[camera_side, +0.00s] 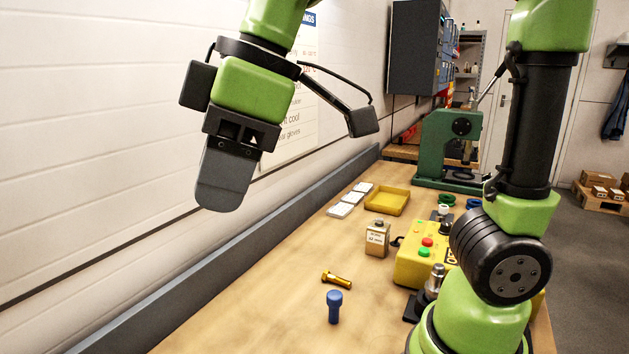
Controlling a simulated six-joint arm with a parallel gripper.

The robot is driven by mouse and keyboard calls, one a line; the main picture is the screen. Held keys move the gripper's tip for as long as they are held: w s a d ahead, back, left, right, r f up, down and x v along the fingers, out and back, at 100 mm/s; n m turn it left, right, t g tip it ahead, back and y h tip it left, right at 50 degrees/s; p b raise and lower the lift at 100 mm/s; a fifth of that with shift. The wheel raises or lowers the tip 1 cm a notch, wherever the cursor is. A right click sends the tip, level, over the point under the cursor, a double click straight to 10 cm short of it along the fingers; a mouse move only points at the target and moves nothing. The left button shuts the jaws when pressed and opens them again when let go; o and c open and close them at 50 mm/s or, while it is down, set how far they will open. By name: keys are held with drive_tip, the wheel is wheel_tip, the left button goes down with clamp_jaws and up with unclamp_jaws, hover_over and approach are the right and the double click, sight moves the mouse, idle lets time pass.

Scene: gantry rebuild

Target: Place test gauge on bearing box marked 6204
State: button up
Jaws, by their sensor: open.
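My gripper (222,190) hangs high at the upper left in front of the white wall, pointing down, well above the bench and apart from everything on it. It is open and holds nothing that I can see. Several flat white boxes (340,210) lie in a row along the back of the bench; their markings are too small to read, so I cannot tell which is 6204. A blue plug-like piece with a wide round head (334,306) stands upright near the front of the bench. It may be the test gauge; I cannot tell for sure.
A brass bolt (337,280) lies behind the blue piece. A labelled tan container (377,240), a yellow tray (387,202) and a yellow button box (420,262) stand farther back. A green press (447,150) is at the far end. The near left bench is clear.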

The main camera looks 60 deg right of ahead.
drive_tip(key=s+d+f+m+t, duration=0.2)
drive_tip(key=s+d+m+t, duration=0.1)
drive_tip(key=s+d+m, duration=0.6)
drive_tip(key=m, duration=0.4)
drive_tip(key=shift+d+f+t+h, duration=0.25)
drive_tip(key=shift+d+t+h, duration=0.05)
drive_tip(key=shift+t+h, duration=0.1)
